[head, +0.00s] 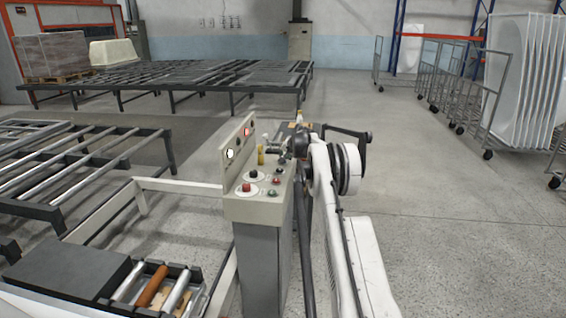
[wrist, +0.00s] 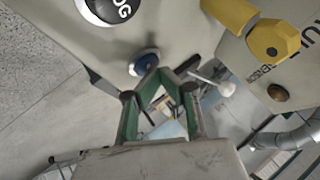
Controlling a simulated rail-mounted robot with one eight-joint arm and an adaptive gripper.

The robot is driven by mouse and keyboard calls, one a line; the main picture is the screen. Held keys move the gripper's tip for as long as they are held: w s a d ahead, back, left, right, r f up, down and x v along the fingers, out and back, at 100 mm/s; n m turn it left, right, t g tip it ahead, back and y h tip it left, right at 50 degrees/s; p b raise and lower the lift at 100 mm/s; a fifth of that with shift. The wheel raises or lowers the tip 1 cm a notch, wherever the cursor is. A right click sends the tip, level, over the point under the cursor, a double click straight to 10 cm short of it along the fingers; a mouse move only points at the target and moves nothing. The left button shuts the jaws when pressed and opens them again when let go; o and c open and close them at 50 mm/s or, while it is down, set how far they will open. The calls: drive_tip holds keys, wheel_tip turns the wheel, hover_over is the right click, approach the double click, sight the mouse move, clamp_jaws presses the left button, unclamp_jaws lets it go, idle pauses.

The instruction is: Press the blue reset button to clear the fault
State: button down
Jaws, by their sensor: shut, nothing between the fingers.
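The blue button (wrist: 145,62) sits on the pale panel of a control console in the wrist view. My gripper (wrist: 167,77) is shut and empty, its green-sided fingers reaching toward the panel. Its tips appear right beside the blue button, at the button's lower right in that view. I cannot tell whether they touch it. In the head view the console (head: 262,210) stands at centre, with my gripper (head: 290,140) over its far end. I cannot make out the blue button there; my arm covers part of the panel.
A round black-and-white control (wrist: 110,8), a yellow knob (wrist: 270,40), a white ball-ended lever (wrist: 215,86) and a brown button (wrist: 278,92) surround the gripper. In the head view, a red button (head: 247,187) sits nearer.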

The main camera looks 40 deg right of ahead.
drive_tip(key=shift+f, duration=0.2)
drive_tip(key=shift+r, duration=0.1)
idle(0.4)
drive_tip(key=shift+r, duration=0.75)
drive_tip(key=shift+r+p, duration=0.65)
drive_tip(key=shift+r, duration=1.85)
